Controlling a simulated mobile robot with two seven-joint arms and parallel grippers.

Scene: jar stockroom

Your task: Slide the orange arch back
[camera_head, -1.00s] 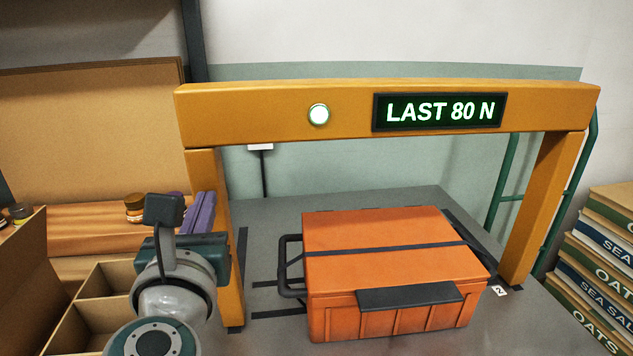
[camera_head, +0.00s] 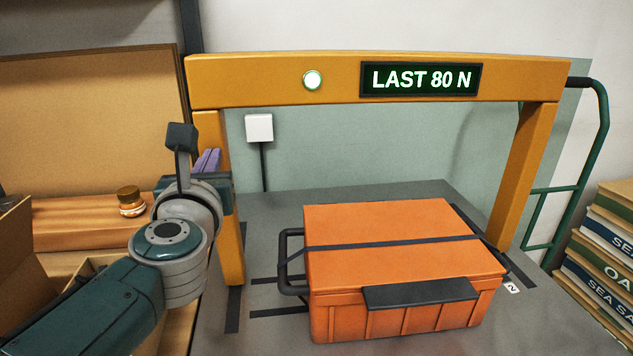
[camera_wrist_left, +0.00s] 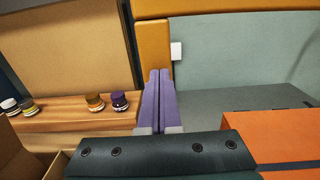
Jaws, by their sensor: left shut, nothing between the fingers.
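The orange arch (camera_head: 290,92) stands over the grey table. It has a lit round lamp and a panel reading "LAST 80 N". Its left post (camera_head: 232,250) stands on a black tape strip, and its right post (camera_head: 518,175) stands behind the crate's right side. My left gripper (camera_head: 208,160) is shut and empty at the left post. In the left wrist view its purple fingers (camera_wrist_left: 159,78) point at the orange post (camera_wrist_left: 152,50); I cannot tell if they touch it. My right gripper is not in view.
An orange crate (camera_head: 390,235) with black handles sits on the grey table (camera_head: 265,215), under and in front of the arch. Jars (camera_head: 131,202) stand on a wooden shelf at the left.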

